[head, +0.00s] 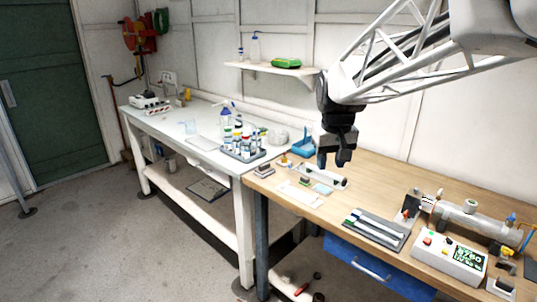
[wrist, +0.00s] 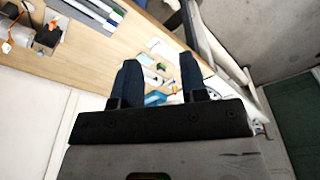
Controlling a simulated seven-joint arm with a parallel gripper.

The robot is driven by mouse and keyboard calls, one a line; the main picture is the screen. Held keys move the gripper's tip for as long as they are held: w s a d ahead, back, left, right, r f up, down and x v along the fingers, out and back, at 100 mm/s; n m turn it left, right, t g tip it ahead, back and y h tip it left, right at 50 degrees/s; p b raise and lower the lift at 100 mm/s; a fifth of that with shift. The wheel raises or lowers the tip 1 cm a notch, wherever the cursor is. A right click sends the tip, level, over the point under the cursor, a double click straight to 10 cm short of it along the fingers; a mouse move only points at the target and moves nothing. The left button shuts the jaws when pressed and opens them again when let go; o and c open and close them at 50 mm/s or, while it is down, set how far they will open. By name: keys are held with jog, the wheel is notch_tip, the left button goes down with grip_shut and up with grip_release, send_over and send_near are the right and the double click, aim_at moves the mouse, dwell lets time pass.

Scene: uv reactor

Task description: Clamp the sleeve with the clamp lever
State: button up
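My gripper (head: 335,162) hangs above the wooden bench, left of the reactor. In the wrist view its two dark fingers stand apart with nothing between them (wrist: 158,64). The reactor (head: 465,217), a grey horizontal cylinder, lies at the right of the bench. A small block with an orange-red top (head: 406,212) stands at the reactor's left end; it also shows in the wrist view (wrist: 47,37). I cannot tell whether this is the clamp lever or where the lever stands. The sleeve is too small to single out. White tubes (head: 376,226) lie on a dark tray (head: 393,242).
A control box (head: 448,256) with a green display stands in front of the reactor. Small items and a blue holder (head: 303,147) sit at the bench's left end. A rack of bottles (head: 243,154) stands on the white table (head: 177,125). Bare wood lies between gripper and reactor.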

jog(key=w+f, duration=0.1)
jog(key=w, duration=1)
jog(key=n+g, duration=0.2)
jog(key=n, duration=0.1)
send_over(290, 165)
notch_tip(290, 165, down, 16)
jog(key=shift+f, duration=0.1)
jog(key=shift+w+f, duration=0.2)
jog(key=shift+f, duration=0.15)
jog(key=shift+f, duration=3.8)
grip_shut()
